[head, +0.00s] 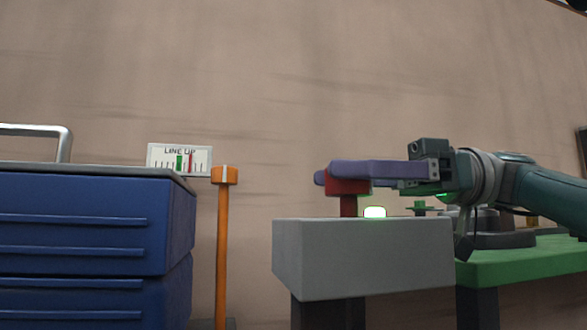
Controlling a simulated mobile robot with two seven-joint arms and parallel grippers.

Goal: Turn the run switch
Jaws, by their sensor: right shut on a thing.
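The run switch appears to be the red knob (348,188) on a short red stem, on top of a grey box (362,255). My right gripper (328,176) comes in from the right with its purple fingers level. It is shut on the red knob, and the fingers hide the knob's upper part. A small lamp (374,212) beside the stem glows white with a green rim. My left gripper is not in view.
A blue drawer cabinet (90,225) with a metal handle (60,135) stands at left. An orange post (222,255) and a "LINE UP" gauge card (180,160) stand beside it. A green table (520,262) bearing dark round parts lies at right, behind the box.

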